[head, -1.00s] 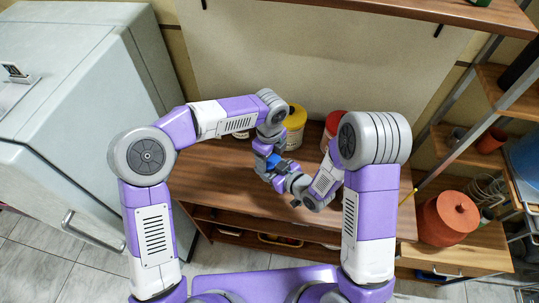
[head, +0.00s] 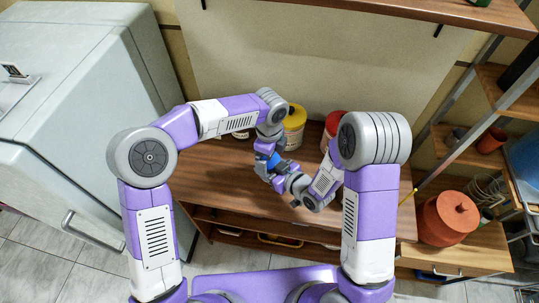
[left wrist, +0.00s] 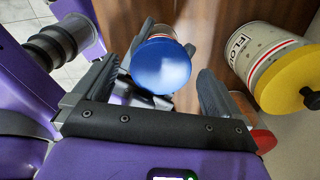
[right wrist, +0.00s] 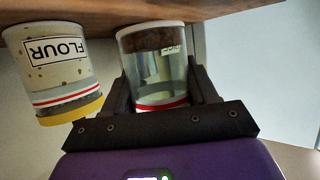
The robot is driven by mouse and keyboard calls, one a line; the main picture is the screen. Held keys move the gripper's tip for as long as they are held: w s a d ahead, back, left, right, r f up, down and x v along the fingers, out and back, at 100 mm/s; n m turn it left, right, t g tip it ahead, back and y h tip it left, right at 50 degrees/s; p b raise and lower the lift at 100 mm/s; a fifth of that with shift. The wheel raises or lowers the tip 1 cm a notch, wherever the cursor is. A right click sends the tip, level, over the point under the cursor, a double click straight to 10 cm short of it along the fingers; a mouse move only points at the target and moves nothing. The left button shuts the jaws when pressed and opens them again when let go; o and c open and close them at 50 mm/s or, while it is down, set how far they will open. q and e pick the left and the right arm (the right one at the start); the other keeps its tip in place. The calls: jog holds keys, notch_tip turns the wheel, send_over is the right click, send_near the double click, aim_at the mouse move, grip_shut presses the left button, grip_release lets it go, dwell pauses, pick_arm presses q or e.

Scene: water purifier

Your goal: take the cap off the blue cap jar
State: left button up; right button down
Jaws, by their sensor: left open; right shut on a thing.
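The blue cap (left wrist: 161,66) sits between the spread fingers of my left gripper (left wrist: 175,62) in the left wrist view. The left gripper is open, with a gap beside the cap on the right. The jar (right wrist: 155,65) is clear, with dark brown contents and a red and white stripe. My right gripper (right wrist: 163,92) is shut on its sides. In the right wrist view the jar looks upside down and its cap is hidden by the gripper. In the head view both grippers meet above the table, around the blue cap (head: 273,160), and partly hide the jar.
A yellow-lidded flour jar (head: 295,125) and a red-lidded jar (head: 335,122) stand at the back of the wooden table (head: 225,180). The flour jar (left wrist: 268,65) is close to my left gripper on the right. A grey cabinet stands left; an orange pot (head: 447,218) is at right.

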pick_arm(q)
notch_tip(320, 180, up, 4)
jog(key=shift+r, duration=0.1)
jog(key=shift+c, duration=0.3)
jog(key=r+m, duration=0.1)
jog(key=m, duration=0.2)
jog(key=shift+s+d+r, duration=0.1)
jog(key=shift+d+r, duration=0.05)
jog(key=shift+r, duration=0.05)
jog(key=r+m, duration=0.1)
jog(key=m, duration=0.1)
jog(key=shift+r+m, duration=0.35)
jog(key=shift+m, duration=0.05)
jog(key=shift+f, duration=0.1)
notch_tip(320, 180, down, 8)
jog(key=shift+r, duration=0.25)
jog(key=c, duration=1.1)
jog(key=shift+c, duration=0.2)
